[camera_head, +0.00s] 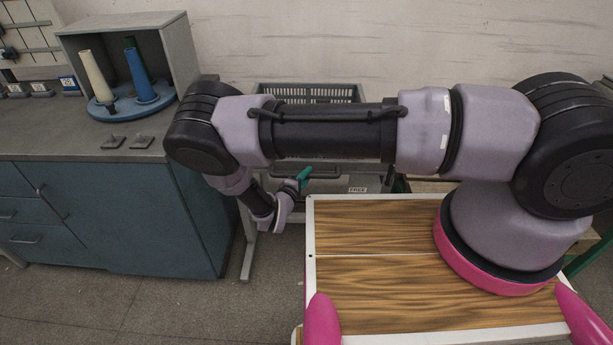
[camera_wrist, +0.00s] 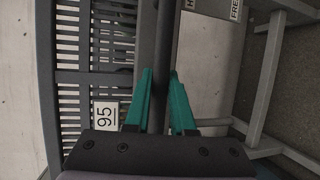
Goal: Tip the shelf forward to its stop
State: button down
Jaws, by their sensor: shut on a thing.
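The shelf (camera_head: 345,180) is a grey stand behind my arm, with a small white label on its front edge. Its grey panel also shows in the wrist view (camera_wrist: 208,65). A dark round bar (camera_wrist: 164,45) runs along it. My gripper (camera_wrist: 160,76) has its teal fingers shut on this bar, one on each side. In the head view my gripper (camera_head: 304,174) is at the shelf's front, left of the label. My forearm hides much of the shelf, so its tilt is hard to tell.
A dark slatted crate (camera_head: 308,92) sits on the shelf; a "95" label (camera_wrist: 106,115) shows on it. A teal cabinet (camera_head: 110,215) stands left, bearing a blue round stand (camera_head: 130,103) with cones. The floor (camera_head: 190,310) before the cabinet is clear.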

dwell(0.8)
notch_tip(320, 180, down, 11)
jog(key=shift+r, duration=0.15)
jog(key=c, duration=0.8)
grip_release()
jog(key=shift+o, duration=0.2)
jog(key=shift+w, duration=0.1)
jog(key=v, duration=1.1)
